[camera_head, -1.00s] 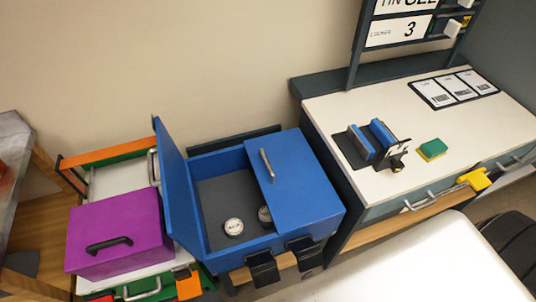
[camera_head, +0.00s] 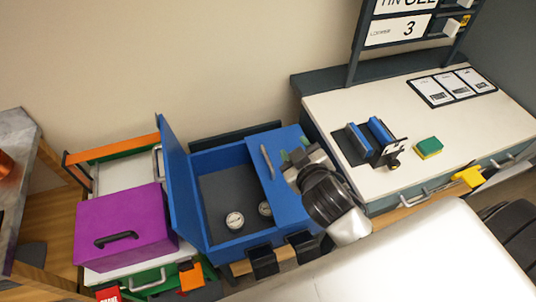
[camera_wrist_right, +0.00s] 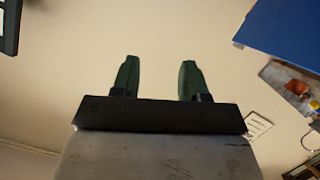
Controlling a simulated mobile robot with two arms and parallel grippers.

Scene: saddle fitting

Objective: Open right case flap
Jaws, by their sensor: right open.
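The blue case (camera_head: 212,160) stands left of centre in the head view. Its left flap (camera_head: 175,180) stands up, open. Its right flap (camera_head: 282,198) lies shut over the right part of the case, with a grey bar handle (camera_head: 266,162) on top. My right gripper (camera_head: 292,156) is over the right flap, just right of the handle; its arm hides part of the flap. In the right wrist view its two green fingers (camera_wrist_right: 158,80) are apart with nothing between them. The left gripper is not in view.
Two round tins (camera_head: 234,220) (camera_head: 265,208) lie inside the case. A purple box (camera_head: 122,225) with a black handle is to the left. A white-topped workbench (camera_head: 440,110) with a blue-padded holder (camera_head: 372,140) and a sponge (camera_head: 429,147) is to the right.

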